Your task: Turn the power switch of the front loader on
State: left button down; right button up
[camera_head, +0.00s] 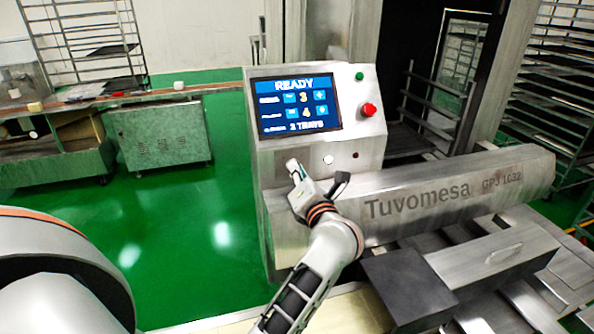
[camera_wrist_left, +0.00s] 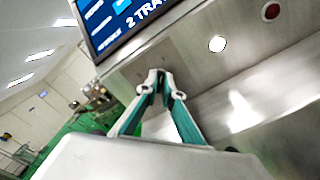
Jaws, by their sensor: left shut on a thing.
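The front loader (camera_head: 430,205) is a steel machine marked "Tuvomesa GPJ 1032", with an upright control panel (camera_head: 375,126) at its left end. My left gripper (camera_head: 293,167) is at the lower left of this panel, below the screen. In the left wrist view its two fingertips (camera_wrist_left: 161,80) come close together against the panel face. They are shut on the power switch, which the fingers almost wholly hide, so I cannot tell its turned position. My right gripper is not in view.
The lit screen (camera_head: 297,104) reads "READY". A red knob (camera_head: 369,110), a green button (camera_head: 359,76), a white button (camera_head: 328,160) and a dark red one (camera_head: 355,155) are on the panel. Green floor (camera_head: 190,215) lies free to the left. Racks stand behind.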

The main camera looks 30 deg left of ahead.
pick_arm(q)
jog(key=c, duration=2.2)
grip_release()
notch_tip(320, 180, up, 10)
